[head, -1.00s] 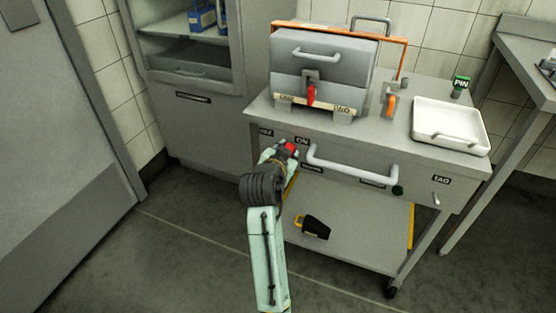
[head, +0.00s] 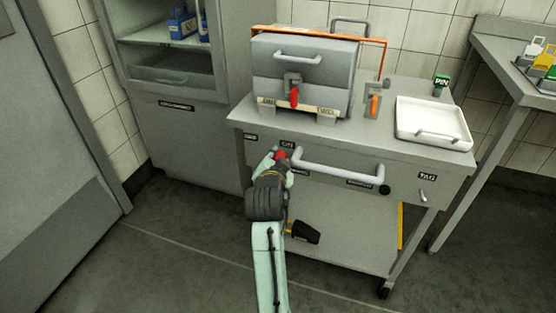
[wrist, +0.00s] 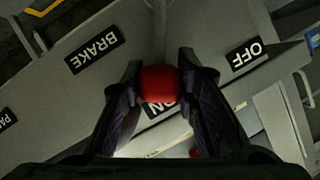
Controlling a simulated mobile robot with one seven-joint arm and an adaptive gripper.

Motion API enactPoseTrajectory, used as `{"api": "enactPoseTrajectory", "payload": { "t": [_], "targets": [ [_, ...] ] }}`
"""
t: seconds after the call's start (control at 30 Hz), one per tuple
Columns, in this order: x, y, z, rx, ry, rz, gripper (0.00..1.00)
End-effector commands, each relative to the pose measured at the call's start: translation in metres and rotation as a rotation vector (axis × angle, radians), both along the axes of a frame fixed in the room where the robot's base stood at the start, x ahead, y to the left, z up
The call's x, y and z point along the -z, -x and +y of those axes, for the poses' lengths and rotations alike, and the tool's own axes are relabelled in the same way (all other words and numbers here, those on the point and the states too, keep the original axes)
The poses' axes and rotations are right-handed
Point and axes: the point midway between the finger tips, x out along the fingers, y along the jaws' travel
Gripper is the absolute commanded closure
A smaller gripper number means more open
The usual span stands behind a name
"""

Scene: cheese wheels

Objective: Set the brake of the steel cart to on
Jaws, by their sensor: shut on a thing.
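The steel cart (head: 370,137) stands in the middle of the head view. Its brake lever ends in a red knob (head: 281,154) at the front panel's left. My gripper (head: 279,156) is shut on that knob; in the wrist view the knob (wrist: 160,84) sits between both fingers. The ON label (head: 287,144) is just behind the knob, which partly covers it in the wrist view. The OFF label (head: 251,137) is further left in the head view. The BRAKE label (wrist: 95,50) shows at the left of the wrist view.
A white push handle (head: 335,173) sticks out right of my gripper. A grey press with a red-handled clamp (head: 294,97) and a white tray (head: 432,121) stand on top. A black object (head: 305,232) lies on the lower shelf. A cabinet (head: 180,130) stands left.

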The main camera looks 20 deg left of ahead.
Motion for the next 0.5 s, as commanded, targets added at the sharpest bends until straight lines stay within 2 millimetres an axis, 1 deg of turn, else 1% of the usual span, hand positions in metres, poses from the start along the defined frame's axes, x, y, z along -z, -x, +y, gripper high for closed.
{"api": "enactPoseTrajectory", "payload": {
  "t": [0.03,0.3,0.5],
  "targets": [
    [-0.0015,-0.002,-0.0022,0.006,-0.003,-0.005,0.7],
    [-0.0006,-0.001,-0.0013,0.004,-0.001,-0.003,0.52],
    [-0.0003,-0.0006,-0.0009,0.002,-0.001,-0.001,0.52]
  ]
}}
